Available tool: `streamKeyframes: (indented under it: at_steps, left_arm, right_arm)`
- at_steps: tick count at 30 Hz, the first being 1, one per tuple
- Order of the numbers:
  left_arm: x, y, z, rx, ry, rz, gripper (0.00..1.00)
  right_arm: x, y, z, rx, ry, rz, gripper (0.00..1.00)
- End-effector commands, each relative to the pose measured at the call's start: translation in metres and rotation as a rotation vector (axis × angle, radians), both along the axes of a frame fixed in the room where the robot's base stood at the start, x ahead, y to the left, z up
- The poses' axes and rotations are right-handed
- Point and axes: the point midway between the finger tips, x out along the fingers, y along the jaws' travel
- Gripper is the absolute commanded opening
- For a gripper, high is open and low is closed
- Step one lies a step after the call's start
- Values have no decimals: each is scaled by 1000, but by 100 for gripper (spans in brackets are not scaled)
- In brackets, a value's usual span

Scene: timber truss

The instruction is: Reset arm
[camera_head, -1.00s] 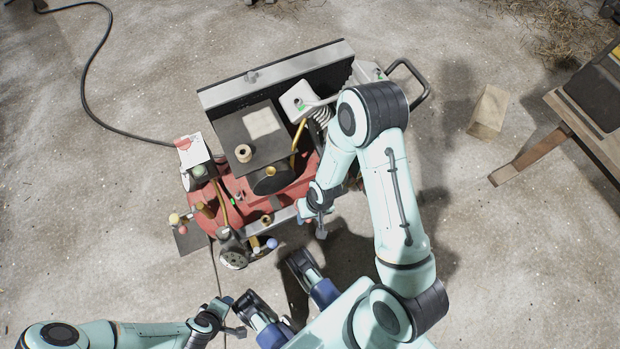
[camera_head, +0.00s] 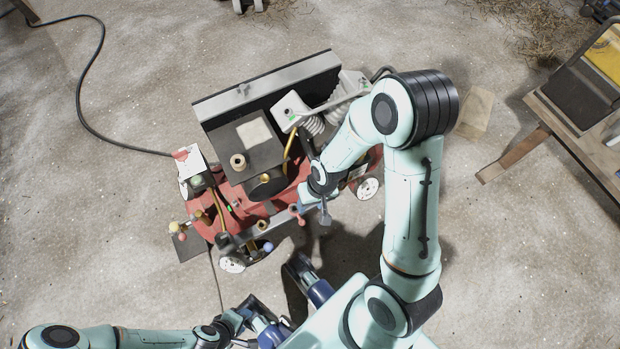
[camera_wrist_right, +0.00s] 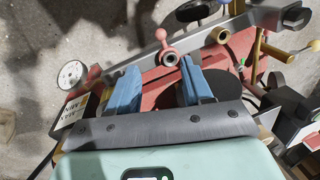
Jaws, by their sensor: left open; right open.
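My right gripper (camera_head: 312,206) is at the front right edge of the red compressor machine (camera_head: 234,195) in the head view. In the right wrist view its two blue fingers (camera_wrist_right: 158,82) stand apart with nothing held between them. A pink-red valve handle (camera_wrist_right: 167,50) on a grey metal bar (camera_wrist_right: 200,42) shows just beyond the fingertips; I cannot tell whether they touch it. My left gripper (camera_head: 241,323) is low in the head view, in front of the machine and empty. Its fingers are small and partly hidden against my own base parts.
A black hose (camera_head: 85,90) runs on the floor at left. A wooden block (camera_head: 474,112) and a wooden bench (camera_head: 520,152) stand at right.

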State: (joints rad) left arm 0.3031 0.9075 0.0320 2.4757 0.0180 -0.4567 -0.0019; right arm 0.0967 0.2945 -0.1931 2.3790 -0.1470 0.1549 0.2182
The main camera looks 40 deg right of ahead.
Motion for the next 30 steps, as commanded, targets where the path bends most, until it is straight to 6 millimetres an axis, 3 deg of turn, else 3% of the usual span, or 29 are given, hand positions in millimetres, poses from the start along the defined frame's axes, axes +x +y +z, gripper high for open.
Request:
streamKeyframes:
  at_steps: [19, 23, 30]
  left_arm:
    - [0, 0, 0, 0, -1, 0, 43]
    - [0, 0, 0, 0, -1, 0, 43]
    - [0, 0, 0, 0, -1, 0, 43]
  right_arm:
    - [-2, 3, -5, 3, 5, 4, 50]
    - [-15, 19, -36, 23, 23, 26, 50]
    - [-61, 66, -108, 85, 49, 57, 50]
